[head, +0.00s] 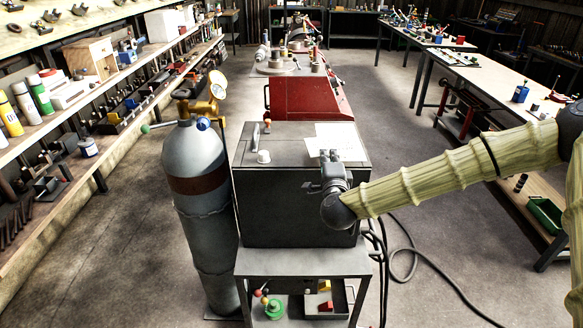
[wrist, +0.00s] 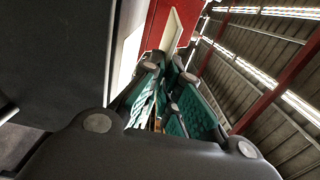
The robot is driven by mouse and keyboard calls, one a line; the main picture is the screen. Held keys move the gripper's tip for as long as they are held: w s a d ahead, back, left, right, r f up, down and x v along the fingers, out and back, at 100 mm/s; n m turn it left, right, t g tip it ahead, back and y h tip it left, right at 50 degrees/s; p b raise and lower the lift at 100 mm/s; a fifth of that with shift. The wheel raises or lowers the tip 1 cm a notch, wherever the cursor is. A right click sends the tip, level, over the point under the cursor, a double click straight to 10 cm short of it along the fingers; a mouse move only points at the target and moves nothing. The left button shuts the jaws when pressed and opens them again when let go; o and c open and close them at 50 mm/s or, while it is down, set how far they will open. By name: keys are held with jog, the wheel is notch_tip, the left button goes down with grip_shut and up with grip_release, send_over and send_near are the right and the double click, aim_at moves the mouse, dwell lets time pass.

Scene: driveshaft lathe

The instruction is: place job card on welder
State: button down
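The welder (head: 296,205) is a dark grey box on a grey cart in the middle of the head view. The white job card (head: 340,138) appears to lie flat on the right part of its top. My gripper (head: 330,157) is at the welder's front top edge, by the card's near left corner, and hides part of it. A pale strip, likely the card (wrist: 128,52), shows beside the left finger along the welder's dark surface.
A grey gas cylinder (head: 196,165) with a yellow gauge stands left of the welder. A red machine (head: 308,98) is right behind it. A small white knob (head: 263,157) and a handle (head: 256,135) sit on the welder's top left. Cables hang at its right.

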jog(key=a+f+p, duration=0.2)
jog(key=a+p, duration=0.1)
jog(key=a, duration=0.2)
jog(key=s+a+f+p, duration=0.1)
jog(key=a+f+p, duration=0.1)
jog(key=a, duration=0.4)
jog(key=shift+s+f+p, duration=0.25)
jog(key=shift+s+p, duration=0.05)
jog(key=shift+p, duration=0.25)
jog(key=shift+f, duration=0.2)
jog(key=c, duration=1.9)
grip_release()
jog(key=shift+r, duration=0.2)
